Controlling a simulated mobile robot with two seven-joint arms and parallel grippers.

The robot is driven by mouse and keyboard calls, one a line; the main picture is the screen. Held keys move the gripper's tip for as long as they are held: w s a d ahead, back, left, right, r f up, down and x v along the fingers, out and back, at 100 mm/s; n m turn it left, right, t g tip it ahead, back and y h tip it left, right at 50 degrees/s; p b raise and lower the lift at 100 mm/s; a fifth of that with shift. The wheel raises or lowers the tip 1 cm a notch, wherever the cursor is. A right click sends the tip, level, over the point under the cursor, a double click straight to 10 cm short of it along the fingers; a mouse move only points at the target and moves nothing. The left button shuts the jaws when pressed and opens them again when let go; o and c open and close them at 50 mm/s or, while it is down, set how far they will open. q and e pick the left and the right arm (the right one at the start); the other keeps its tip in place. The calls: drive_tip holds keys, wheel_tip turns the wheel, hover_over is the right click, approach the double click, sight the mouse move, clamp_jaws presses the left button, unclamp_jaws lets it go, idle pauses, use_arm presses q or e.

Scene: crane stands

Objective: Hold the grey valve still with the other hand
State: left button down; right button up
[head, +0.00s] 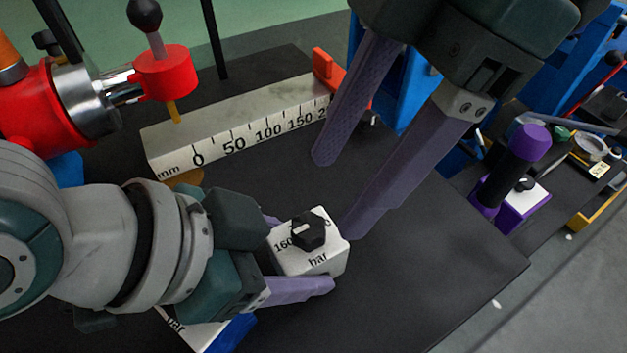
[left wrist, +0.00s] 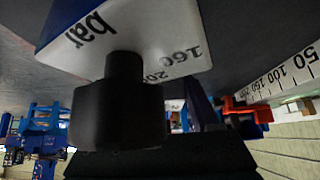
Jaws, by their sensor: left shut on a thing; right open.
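The valve, a pale grey-white block (head: 318,265) marked "bar" and "160" with a black knob (head: 307,230) on top, is above or on the dark table. My left gripper (head: 300,255) is shut on it, one finger along each side. In the left wrist view the block's marked face (left wrist: 165,30) and the black knob (left wrist: 118,105) fill the upper middle. My right gripper (head: 338,195) is open and empty, its long purple fingers pointing down just behind and above the valve, apparently not touching it. Whether the valve rests on the table is unclear.
A white millimetre scale bar (head: 215,142) with a red end stop (head: 326,68) lies behind. A red fixture (head: 165,72) with a black ball lever stands back left. Another "bar" block (head: 195,335) is partly hidden by my left arm.

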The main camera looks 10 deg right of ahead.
sight(311, 224)
drive_tip(key=x, duration=0.5)
drive_tip(key=shift+a+f, duration=0.1)
drive_tip(key=shift+f, duration=0.1)
clamp_jaws()
idle(0.3)
